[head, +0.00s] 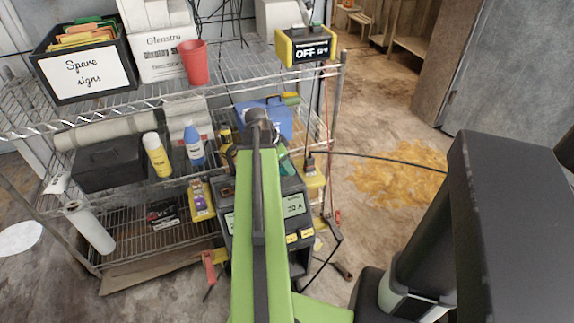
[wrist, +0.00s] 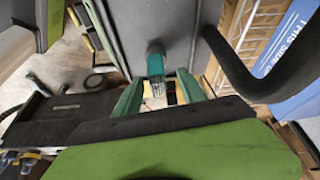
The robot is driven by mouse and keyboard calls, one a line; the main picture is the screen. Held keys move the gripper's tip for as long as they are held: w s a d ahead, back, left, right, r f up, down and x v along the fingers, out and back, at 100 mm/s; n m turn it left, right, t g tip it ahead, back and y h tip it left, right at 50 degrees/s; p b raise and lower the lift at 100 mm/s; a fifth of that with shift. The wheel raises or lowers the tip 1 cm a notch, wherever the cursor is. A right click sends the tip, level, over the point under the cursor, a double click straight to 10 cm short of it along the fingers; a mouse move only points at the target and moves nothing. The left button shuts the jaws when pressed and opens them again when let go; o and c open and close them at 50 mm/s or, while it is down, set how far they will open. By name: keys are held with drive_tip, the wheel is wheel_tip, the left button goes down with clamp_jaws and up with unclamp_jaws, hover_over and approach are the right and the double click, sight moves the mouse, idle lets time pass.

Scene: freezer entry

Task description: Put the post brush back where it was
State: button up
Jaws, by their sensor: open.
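In the wrist view the post brush (wrist: 155,63) has a teal body with pale wire-like bristles at its lower end. It is against or just in front of a dark grey panel (wrist: 120,25); I cannot tell whether it is attached. My gripper (wrist: 160,80) is open, with one green finger on each side of the brush and visible space beside it. In the head view my arm reaches to the wire shelf (head: 120,112), and its end hides the fingers. A small teal patch (head: 284,160) shows beside the arm; I cannot tell whether it is finger or brush.
A dark unit with a lit display (head: 293,205) stands close to my arm, with a blue box (head: 268,117) behind. Bottles, including a blue one (head: 194,145), crowd the shelf to the left. A black cable (head: 385,160) runs right, above a yellowish floor stain (head: 400,178).

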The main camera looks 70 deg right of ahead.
drive_tip(key=p+v, duration=0.8)
drive_tip(key=v, duration=0.2)
drive_tip(key=shift+r, duration=0.2)
drive_tip(key=shift+w+a, duration=0.1)
drive_tip(key=shift+w, duration=0.05)
drive_tip(key=w+a+f+n+t, duration=0.1)
drive_tip(key=w+a+n+t, duration=0.2)
drive_tip(key=w+a+n, duration=1.7)
drive_tip(key=w+a+n+y, duration=0.1)
drive_tip(key=w+a, duration=0.3)
drive_tip(key=a, duration=0.8)
drive_tip(key=w+a+n+y, duration=0.1)
drive_tip(key=w+a+n, duration=0.2)
drive_tip(key=a, duration=0.8)
drive_tip(key=w+a+n+y, duration=0.1)
drive_tip(key=w+a, duration=0.4)
drive_tip(key=a, duration=0.7)
drive_tip(key=shift+w+a+f+n, duration=0.25)
drive_tip(key=shift+a+f+n, duration=0.15)
drive_tip(key=shift+n, duration=0.4)
drive_tip(key=shift+d+r+p, duration=0.1)
drive_tip(key=shift+p, duration=0.25)
